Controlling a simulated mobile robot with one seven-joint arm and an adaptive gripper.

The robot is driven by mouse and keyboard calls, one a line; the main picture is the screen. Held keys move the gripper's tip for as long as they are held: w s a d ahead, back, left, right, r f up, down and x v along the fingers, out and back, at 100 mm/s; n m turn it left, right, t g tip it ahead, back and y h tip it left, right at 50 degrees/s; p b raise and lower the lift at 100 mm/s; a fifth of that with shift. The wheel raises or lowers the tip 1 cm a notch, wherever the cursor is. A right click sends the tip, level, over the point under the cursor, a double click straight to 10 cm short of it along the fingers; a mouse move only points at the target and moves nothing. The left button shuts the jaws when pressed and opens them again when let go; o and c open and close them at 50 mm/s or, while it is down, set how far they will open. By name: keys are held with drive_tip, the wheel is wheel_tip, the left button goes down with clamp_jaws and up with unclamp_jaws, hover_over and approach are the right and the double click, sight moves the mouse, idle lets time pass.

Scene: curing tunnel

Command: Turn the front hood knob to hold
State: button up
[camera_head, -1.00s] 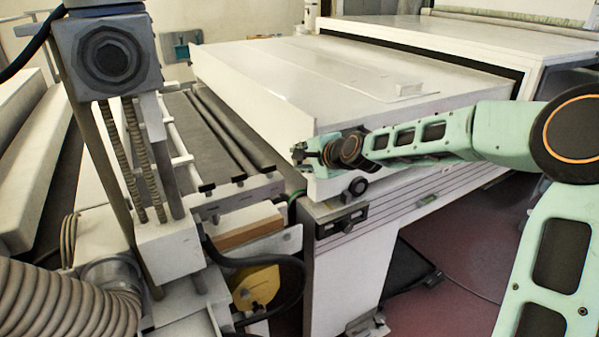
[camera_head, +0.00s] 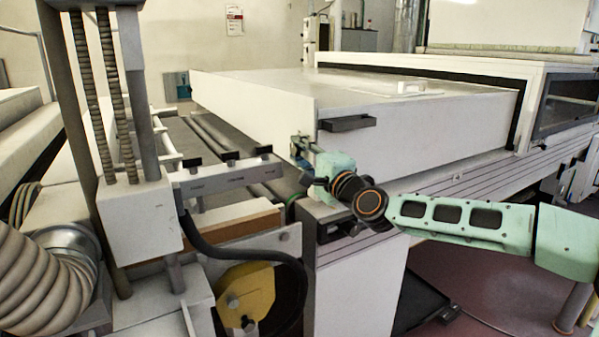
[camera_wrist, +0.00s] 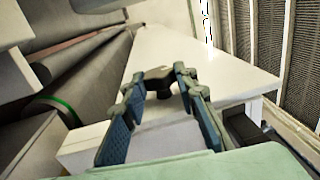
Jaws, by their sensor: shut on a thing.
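The white hood (camera_head: 400,100) stands over the conveyor at the middle of the head view. My gripper (camera_head: 300,148) is at its near corner, by the front face. In the wrist view a dark knob (camera_wrist: 157,83) sticks up from the white front panel (camera_wrist: 205,72). My gripper (camera_wrist: 159,78) has a finger on each side of the knob, shut on it near the fingertips. In the head view the knob is hidden by my gripper and wrist. I cannot read its setting or any hold mark.
A black handle (camera_head: 347,123) juts from the hood's side above my wrist. Dark rollers (camera_head: 222,140) run left of the hood. A grey post unit (camera_head: 135,220) and ribbed hose (camera_head: 45,290) stand at the left.

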drive_tip(key=f+t+y+b, duration=0.1)
drive_tip(key=t+b, duration=0.1)
drive_tip(key=b, duration=0.4)
drive_tip(key=shift+f+y, duration=0.1)
drive_tip(key=shift+y, duration=0.2)
drive_tip(key=t+y+b, duration=0.1)
drive_tip(key=t+b, duration=0.1)
drive_tip(key=shift+w+b, duration=0.15)
drive_tip(key=shift+b, duration=0.15)
drive_tip(key=shift+a+t+y, duration=0.1)
drive_tip(key=shift+t+y, duration=0.2)
drive_tip(key=shift+t, duration=0.1)
drive_tip(key=shift+r, duration=0.3)
drive_tip(key=o, duration=1.1)
drive_tip(key=shift+o, duration=0.3)
drive_tip(key=shift+f, duration=0.15)
